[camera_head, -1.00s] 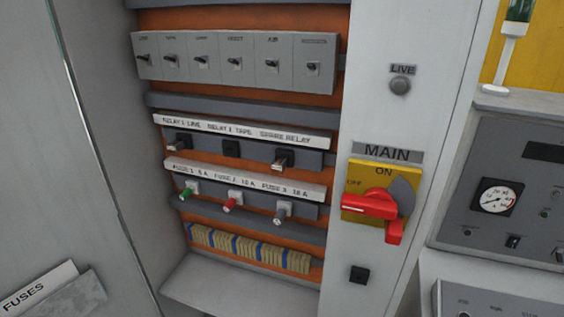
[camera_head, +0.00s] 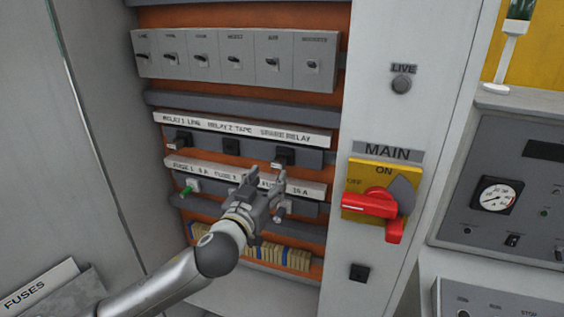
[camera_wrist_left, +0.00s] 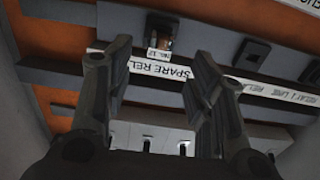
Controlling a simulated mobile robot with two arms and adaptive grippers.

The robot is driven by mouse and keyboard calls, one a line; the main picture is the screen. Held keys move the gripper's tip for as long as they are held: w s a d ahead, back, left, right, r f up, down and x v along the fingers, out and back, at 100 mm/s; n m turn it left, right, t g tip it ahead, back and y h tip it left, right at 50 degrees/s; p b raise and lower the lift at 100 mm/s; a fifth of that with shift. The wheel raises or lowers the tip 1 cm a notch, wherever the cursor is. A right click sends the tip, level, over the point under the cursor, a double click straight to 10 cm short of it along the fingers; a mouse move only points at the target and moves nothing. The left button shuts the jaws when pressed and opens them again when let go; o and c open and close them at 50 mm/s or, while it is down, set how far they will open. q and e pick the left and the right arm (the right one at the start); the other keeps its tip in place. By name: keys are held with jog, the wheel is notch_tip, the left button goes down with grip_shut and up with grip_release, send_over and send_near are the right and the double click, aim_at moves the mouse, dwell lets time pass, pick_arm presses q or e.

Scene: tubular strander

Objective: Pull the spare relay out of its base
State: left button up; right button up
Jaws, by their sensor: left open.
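The spare relay (camera_head: 283,157) is a small dark block on the grey rail, under the strip (camera_head: 287,137) lettered SPARE RELAY. It also shows, upside down, at the top of the left wrist view (camera_wrist_left: 163,33), with a small white tag on it; it sits at its base there. My left gripper (camera_head: 266,180) is in front of the fuse row, just below the relay in the head view. In the left wrist view its two fingers (camera_wrist_left: 160,55) are spread, with the relay beyond the gap between them. They appear apart from it. My right gripper is not in view.
Another relay (camera_head: 181,140) and a bare-looking dark base (camera_head: 231,146) share the rail. A green fuse (camera_head: 187,191) is below; other fuses are partly behind my gripper. Breakers (camera_head: 235,60) sit above. The red MAIN handle (camera_head: 372,202) projects at the right.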

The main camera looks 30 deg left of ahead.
aim_at(277, 169)
pick_arm(q)
jog(key=shift+x, duration=4.45)
grip_shut()
jog(key=shift+s+f, duration=0.1)
jog(key=shift+f, duration=0.05)
jog(key=shift+p+v, duration=0.35)
jog(key=shift+v, duration=2.55)
